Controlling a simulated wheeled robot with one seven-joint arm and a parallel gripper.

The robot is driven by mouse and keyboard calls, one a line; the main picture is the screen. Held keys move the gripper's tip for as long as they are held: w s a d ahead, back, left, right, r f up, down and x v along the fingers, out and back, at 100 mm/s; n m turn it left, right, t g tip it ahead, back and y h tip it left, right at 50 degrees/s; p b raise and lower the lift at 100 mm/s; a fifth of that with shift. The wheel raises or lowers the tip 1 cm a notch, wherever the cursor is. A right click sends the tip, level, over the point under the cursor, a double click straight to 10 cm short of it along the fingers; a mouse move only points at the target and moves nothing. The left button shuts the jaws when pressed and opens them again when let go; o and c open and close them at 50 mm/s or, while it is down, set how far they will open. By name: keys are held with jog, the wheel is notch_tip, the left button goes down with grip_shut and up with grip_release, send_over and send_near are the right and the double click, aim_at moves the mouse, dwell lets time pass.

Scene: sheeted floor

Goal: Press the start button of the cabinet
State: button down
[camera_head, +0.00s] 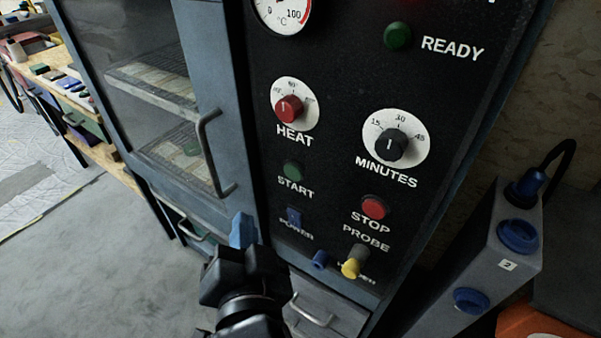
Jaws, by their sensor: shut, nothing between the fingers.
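The cabinet's black control panel (335,125) fills the middle of the head view. The green start button (292,170) sits above the word START, below the red heat knob (289,108). The red stop button (375,208) is to its right, and a blue power switch (294,216) is below it. My gripper (243,230) is at the bottom centre, its blue fingertips pointing up, shut and empty. It appears lower and to the left of the start button, apart from it in the picture. The exact gap in depth cannot be told.
A glazed door with a grey handle (210,155) is left of the panel. A grey socket box (495,250) stands right. Open floor (95,265) lies left.

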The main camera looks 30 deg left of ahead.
aim_at(293, 172)
jog(key=w+p, duration=0.3)
jog(key=w, duration=0.5)
jog(key=shift+w+d, duration=0.35)
jog(key=shift+w, duration=0.05)
dwell(2.0)
jog(key=shift+w, duration=0.45)
jog(key=shift+w, duration=0.35)
dwell(0.8)
jog(key=shift+s, duration=0.8)
jog(key=shift+s, duration=0.1)
